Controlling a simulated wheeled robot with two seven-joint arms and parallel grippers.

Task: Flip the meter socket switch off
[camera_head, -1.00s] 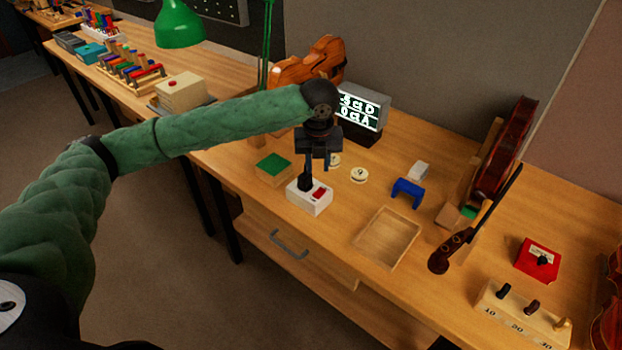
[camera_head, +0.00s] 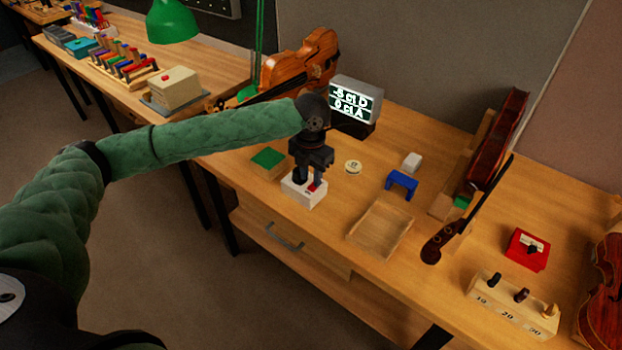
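The white socket box (camera_head: 305,198) stands near the front edge of the bench, with a red switch (camera_head: 314,187) on its right part. My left gripper (camera_head: 311,178) points down over this box, its dark tips low at the switch side. A black upright piece over the box's left part blends with the gripper; I cannot tell plug from finger. The tips partly hide the switch, so contact and its position are unclear. The finger gap is not clear. A meter display (camera_head: 355,103) behind is lit with white characters. My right gripper is not in view.
A green-topped block (camera_head: 268,160) is left of the box, and a round disc (camera_head: 353,167) is to its right. A wooden tray (camera_head: 380,232), blue bracket (camera_head: 401,184) and red switch box (camera_head: 527,250) stand further right. A violin (camera_head: 305,66) lies behind.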

